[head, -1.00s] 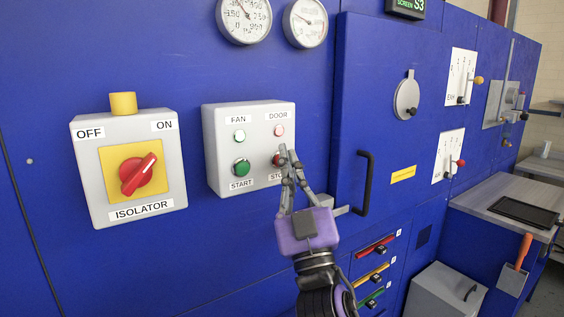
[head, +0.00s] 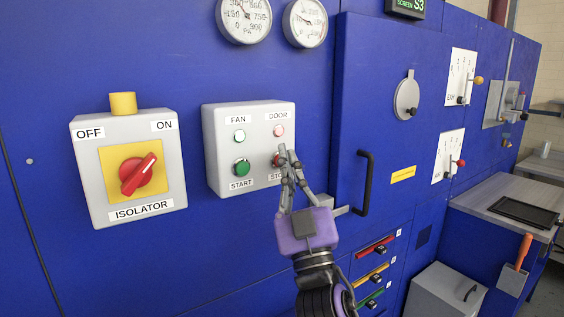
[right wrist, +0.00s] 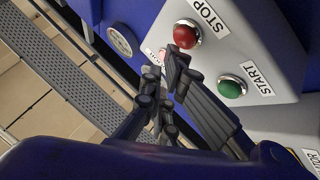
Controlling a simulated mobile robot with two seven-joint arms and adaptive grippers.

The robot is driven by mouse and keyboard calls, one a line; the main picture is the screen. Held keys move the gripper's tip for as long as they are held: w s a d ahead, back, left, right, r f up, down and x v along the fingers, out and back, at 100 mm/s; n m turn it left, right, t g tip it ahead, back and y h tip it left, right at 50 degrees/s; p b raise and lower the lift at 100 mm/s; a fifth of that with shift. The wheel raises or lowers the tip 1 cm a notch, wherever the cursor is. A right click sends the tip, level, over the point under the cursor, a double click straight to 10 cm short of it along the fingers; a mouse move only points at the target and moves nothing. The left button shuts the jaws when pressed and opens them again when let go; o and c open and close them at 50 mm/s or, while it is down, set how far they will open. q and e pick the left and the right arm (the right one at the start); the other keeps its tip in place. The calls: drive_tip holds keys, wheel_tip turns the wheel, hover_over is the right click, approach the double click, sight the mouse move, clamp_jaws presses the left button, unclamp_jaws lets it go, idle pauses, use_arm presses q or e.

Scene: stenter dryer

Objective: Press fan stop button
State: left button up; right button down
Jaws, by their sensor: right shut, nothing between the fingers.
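The fan control box (head: 220,150) is light grey and mounted on the blue machine front. Its red stop button (head: 276,160) is partly hidden behind my right gripper in the head view. The red stop button (right wrist: 186,34) shows clear in the right wrist view, beside the STOP label. The green start button (head: 241,167) is to its left in the head view. My right gripper (head: 287,153) is shut and empty, with its fingertips at the stop button in the head view. In the right wrist view its fingertips (right wrist: 176,65) appear just below the button; I cannot tell whether they touch. My left gripper is not in view.
A grey isolator box (head: 125,165) with a red rotary switch is left of the control box. A black door handle (head: 364,183) stands out right of my gripper. Two gauges (head: 244,18) are above. A grey worktop (head: 485,197) is at the right.

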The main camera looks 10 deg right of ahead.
drive_tip(key=shift+w+a, duration=0.15)
drive_tip(key=shift+w, duration=0.2)
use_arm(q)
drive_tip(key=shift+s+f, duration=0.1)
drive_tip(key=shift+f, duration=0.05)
use_arm(e)
drive_tip(key=shift+w+a, duration=0.15)
drive_tip(key=shift+w, duration=0.3)
idle(0.6)
drive_tip(key=shift+s, duration=0.1)
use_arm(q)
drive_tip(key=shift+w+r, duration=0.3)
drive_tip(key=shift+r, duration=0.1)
use_arm(e)
drive_tip(key=shift+s+d, duration=0.3)
drive_tip(key=shift+s, duration=0.45)
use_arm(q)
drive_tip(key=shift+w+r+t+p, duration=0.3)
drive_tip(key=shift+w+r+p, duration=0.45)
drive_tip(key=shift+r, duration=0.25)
use_arm(e)
drive_tip(key=s, duration=0.1)
drive_tip(key=s+d, duration=0.1)
drive_tip(key=s, duration=0.2)
drive_tip(key=shift+s+d, duration=0.35)
drive_tip(key=shift+d, duration=0.05)
